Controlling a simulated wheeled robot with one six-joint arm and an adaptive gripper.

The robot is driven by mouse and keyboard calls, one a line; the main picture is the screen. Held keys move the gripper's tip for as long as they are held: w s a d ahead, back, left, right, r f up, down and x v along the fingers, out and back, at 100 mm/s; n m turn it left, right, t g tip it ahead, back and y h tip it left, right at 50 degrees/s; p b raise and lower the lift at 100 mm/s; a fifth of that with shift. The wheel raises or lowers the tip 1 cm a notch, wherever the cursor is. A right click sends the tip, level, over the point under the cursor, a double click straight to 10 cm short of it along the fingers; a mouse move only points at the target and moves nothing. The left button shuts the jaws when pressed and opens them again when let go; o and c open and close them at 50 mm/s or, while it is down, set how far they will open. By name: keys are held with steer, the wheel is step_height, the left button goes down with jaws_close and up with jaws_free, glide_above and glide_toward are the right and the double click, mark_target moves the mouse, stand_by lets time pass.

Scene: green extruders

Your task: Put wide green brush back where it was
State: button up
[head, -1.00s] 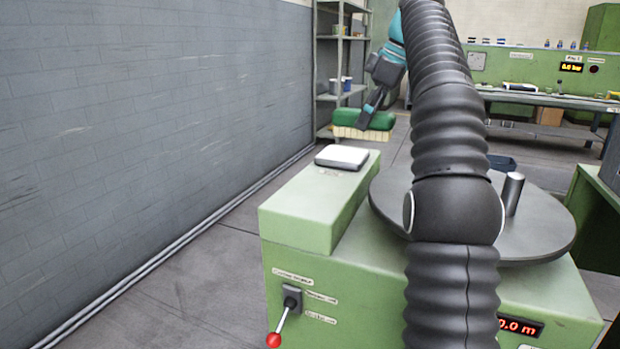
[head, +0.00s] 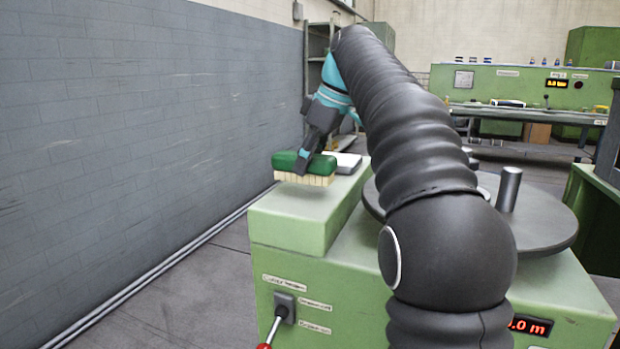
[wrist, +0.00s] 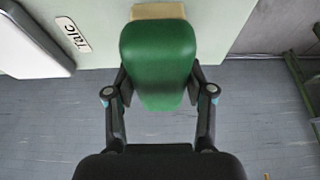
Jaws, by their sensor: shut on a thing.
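The wide green brush (head: 288,161) has a green body and cream bristles pointing down. My gripper (head: 306,160) is shut on it. In the head view the brush is level, over the far left part of the light green block (head: 290,220). I cannot tell whether the bristles touch the block. In the wrist view the brush's green body (wrist: 158,50) lies between my two fingers (wrist: 158,84), with a strip of cream bristles beyond it. There it overlaps the edge of a pale green surface.
A flat white-topped item (head: 347,161) lies on the block beside the brush, near a "Talc" label (wrist: 73,34) in the wrist view. A dark round turntable (head: 545,225) with a metal cylinder (head: 509,190) is to the right. A grey brick wall (head: 130,130) runs along the left.

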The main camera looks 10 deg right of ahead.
steer(key=shift+f+b, duration=0.3)
steer(key=shift+f, duration=0.95)
steer(key=shift+f, duration=0.15)
steer(key=o, duration=1.2)
steer(key=p+v, duration=0.5)
steer(key=v, duration=0.7)
steer(key=shift+r, duration=0.2)
steer(key=s+a+f+m+t+h, duration=0.1)
steer(key=s+f+m, duration=0.2)
steer(key=s+f, duration=0.6)
steer(key=s+a+f+m+t+h, duration=0.1)
steer(key=s+f+m, duration=0.3)
steer(key=s+f, duration=0.5)
steer(key=s+a+f+m+h, duration=0.1)
steer(key=s+a+f+m, duration=0.1)
steer(key=s+f, duration=0.7)
step_height(320, 180, down, 3)
steer(key=shift+s+f+m+t+h, duration=0.15)
steer(key=shift+m+t+h, duration=0.25)
steer(key=shift+m, duration=0.5)
